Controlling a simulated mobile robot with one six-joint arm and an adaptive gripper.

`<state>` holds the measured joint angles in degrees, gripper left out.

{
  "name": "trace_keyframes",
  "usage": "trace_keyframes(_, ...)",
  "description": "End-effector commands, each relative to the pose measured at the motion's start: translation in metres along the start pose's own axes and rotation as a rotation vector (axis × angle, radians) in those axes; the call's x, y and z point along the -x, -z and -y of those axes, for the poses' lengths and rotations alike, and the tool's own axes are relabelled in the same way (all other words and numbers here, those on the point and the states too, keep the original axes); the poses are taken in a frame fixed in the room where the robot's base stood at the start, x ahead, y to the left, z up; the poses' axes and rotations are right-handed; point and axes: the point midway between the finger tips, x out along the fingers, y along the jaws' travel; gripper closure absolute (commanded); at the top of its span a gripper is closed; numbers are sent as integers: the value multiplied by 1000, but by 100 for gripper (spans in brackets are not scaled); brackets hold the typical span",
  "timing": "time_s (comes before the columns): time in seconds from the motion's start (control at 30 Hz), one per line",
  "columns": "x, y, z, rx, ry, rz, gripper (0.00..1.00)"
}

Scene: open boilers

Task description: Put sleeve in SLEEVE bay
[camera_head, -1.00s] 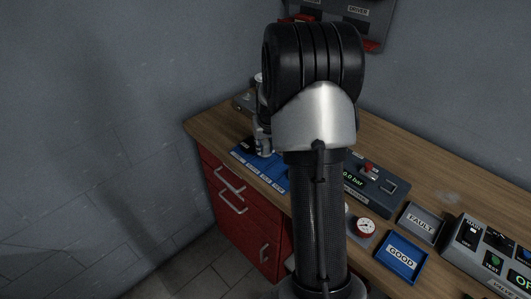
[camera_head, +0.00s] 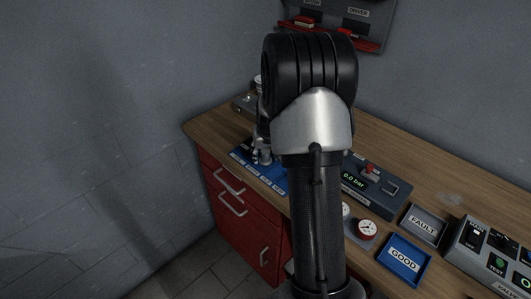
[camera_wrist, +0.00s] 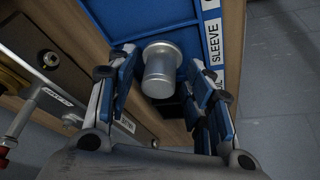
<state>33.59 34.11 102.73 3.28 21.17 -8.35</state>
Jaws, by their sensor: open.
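The sleeve (camera_wrist: 161,70) is a short, light metal cylinder with a wider rim, seen in the wrist view. It stands at the blue tray's bay beside the SLEEVE label (camera_wrist: 213,42). My gripper (camera_wrist: 160,78) is open, with its blue-padded fingers on either side of the sleeve. Whether a pad touches it I cannot tell. In the head view my gripper (camera_head: 262,152) is low over the labelled blue tray (camera_head: 272,178), partly hidden behind my arm. The sleeve cannot be made out there.
A grey box with a 0.0 bar display (camera_head: 376,184) stands right of my arm. A red-rimmed gauge (camera_head: 366,229), a grey FAULT tray (camera_head: 423,226) and a blue GOOD tray (camera_head: 403,260) lie near the front. A grey device (camera_wrist: 58,100) is close left in the wrist view.

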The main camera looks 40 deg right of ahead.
Motion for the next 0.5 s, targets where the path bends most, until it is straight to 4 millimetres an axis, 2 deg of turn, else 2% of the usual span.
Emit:
trace_keyframes(0.27,6,2,0,0,0,-1,53)
trace_keyframes(0.37,21,3,0,0,0,-2,53)
trace_keyframes(0.5,52,4,0,0,-1,-5,53)
